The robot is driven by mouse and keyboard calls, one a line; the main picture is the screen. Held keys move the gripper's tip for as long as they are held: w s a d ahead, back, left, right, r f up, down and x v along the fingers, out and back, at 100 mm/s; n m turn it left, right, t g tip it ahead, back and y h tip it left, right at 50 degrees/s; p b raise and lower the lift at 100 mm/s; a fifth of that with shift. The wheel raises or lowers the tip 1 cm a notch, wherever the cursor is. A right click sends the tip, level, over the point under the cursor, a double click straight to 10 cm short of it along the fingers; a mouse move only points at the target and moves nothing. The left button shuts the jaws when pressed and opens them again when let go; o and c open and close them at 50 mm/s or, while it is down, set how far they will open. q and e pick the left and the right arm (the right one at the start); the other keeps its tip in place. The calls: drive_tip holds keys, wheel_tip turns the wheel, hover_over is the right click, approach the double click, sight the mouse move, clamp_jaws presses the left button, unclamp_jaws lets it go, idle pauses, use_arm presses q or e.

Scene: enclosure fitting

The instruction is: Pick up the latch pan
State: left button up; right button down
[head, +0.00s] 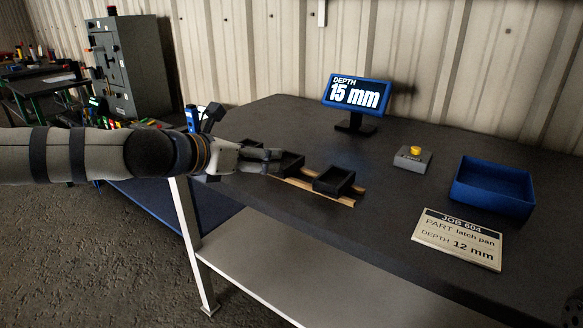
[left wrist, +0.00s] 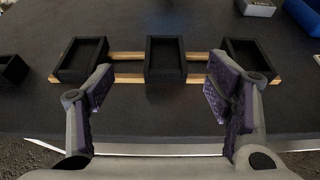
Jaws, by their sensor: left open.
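Several black open-topped pans lie at the table's near edge; none has a label I can read, so I cannot tell which is the latch pan. In the left wrist view a left pan (left wrist: 83,60), a middle pan (left wrist: 165,60) and a right pan (left wrist: 250,60) sit across two wooden rails (left wrist: 200,80). A further black box (left wrist: 10,71) is cut off at the left edge. My left gripper (left wrist: 161,90) is open and empty, its fingers spread on either side of the middle pan's line. In the head view the gripper (head: 268,160) partly hides the pans.
A job card (head: 458,240) reads latch pan, depth 12 mm. A blue display (head: 357,93) reads depth 15 mm. A blue bin (head: 493,187) and a grey box with a yellow button (head: 412,158) stand at right. The table's middle is clear.

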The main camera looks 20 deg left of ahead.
sight(289, 161)
use_arm(q)
drive_tip(key=x, duration=0.3)
drive_tip(key=f+b+x, duration=0.1)
drive_tip(key=x, duration=0.2)
drive_tip(key=s+x, duration=0.1)
drive_tip(key=x, duration=0.2)
drive_tip(key=shift+w+d+f, duration=0.35)
drive_tip(key=shift+w+f, duration=0.05)
drive_tip(key=shift+f, duration=0.1)
drive_tip(key=shift+w+d, duration=0.1)
drive_tip(key=shift+w, duration=0.1)
drive_tip(key=shift+r, duration=0.1)
use_arm(e)
drive_tip(key=s+f, duration=0.2)
drive_tip(key=shift+s+a+g, duration=0.1)
drive_tip(key=shift+s+g, duration=0.2)
use_arm(q)
drive_tip(key=c, duration=1.4)
